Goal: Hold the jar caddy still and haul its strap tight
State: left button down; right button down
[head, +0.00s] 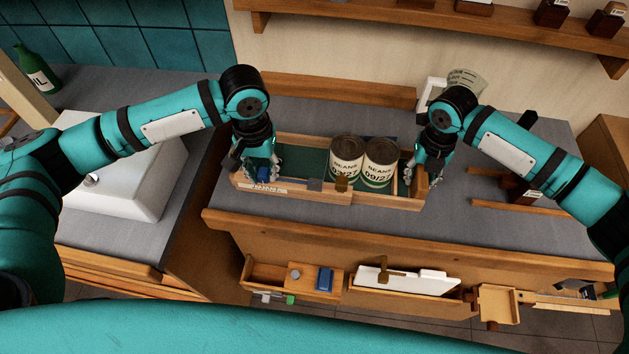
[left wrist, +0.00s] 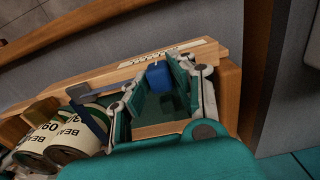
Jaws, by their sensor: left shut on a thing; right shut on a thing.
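The jar caddy (head: 375,199) is a long wooden tray with a green floor, lying on the grey counter. Two dark-topped cans labelled BEANS (head: 346,158) (head: 380,163) stand upright side by side in it, right of its middle. A brass-coloured buckle (head: 342,184) is at its front edge. My left gripper (head: 262,168) is shut on a blue strap tab (left wrist: 158,75) at the caddy's left end. A dark blue strap (left wrist: 88,118) shows beside the cans in the left wrist view; its link to the tab is hidden. My right gripper (head: 418,178) is shut on the caddy's right end.
A wooden shelf (head: 430,20) runs along the wall. A light frame (head: 432,92) stands behind my right gripper. Wooden rails (head: 525,208) lie right. Open counter lies in front of the caddy.

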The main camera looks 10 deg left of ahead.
pick_arm(q)
jog(key=shift+a, duration=0.5)
jog(key=shift+a, duration=0.1)
jog(key=shift+c, duration=1.2)
grip_release()
jog(key=shift+r, duration=3.5)
